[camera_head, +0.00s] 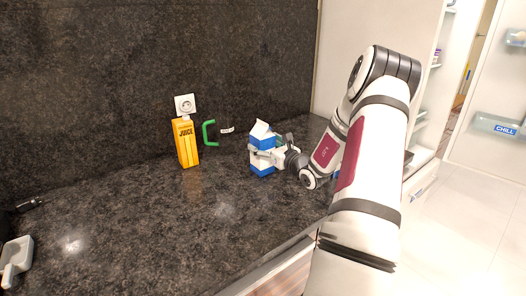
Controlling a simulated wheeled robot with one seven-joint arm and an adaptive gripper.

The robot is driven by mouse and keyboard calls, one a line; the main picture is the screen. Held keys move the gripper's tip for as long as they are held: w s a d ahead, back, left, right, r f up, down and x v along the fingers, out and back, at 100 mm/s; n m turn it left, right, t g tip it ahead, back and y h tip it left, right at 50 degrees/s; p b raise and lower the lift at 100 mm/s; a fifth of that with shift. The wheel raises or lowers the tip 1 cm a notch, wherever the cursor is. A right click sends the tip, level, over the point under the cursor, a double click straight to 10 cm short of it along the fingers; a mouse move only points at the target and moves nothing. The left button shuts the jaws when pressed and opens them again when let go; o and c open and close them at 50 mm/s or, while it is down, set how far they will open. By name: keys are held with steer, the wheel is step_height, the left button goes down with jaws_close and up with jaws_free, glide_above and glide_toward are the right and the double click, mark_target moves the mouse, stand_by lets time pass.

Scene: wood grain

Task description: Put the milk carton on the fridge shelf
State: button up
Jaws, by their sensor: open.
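The milk carton (263,135), white and blue with a gabled top, stands upright on the dark stone counter. My gripper (268,152) is at the carton's right side, with its fingers at about mid-height of the carton. The gripper is open; part of the carton is hidden behind it, and whether a finger touches it I cannot tell. The fridge stands open at the right, with shelves (483,123) on its door, one bearing a blue "CHILL" label.
A yellow juice carton (186,143) stands left of the milk, below a wall socket (185,104). A green handle-shaped thing (208,133) is between them. A light grey scoop-like thing (17,258) lies at the far left. The counter's front middle (150,225) is clear.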

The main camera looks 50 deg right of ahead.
steer(key=shift+w+d, duration=0.2)
steer(key=shift+w, duration=0.5)
jaws_close()
steer(key=shift+r, duration=0.1)
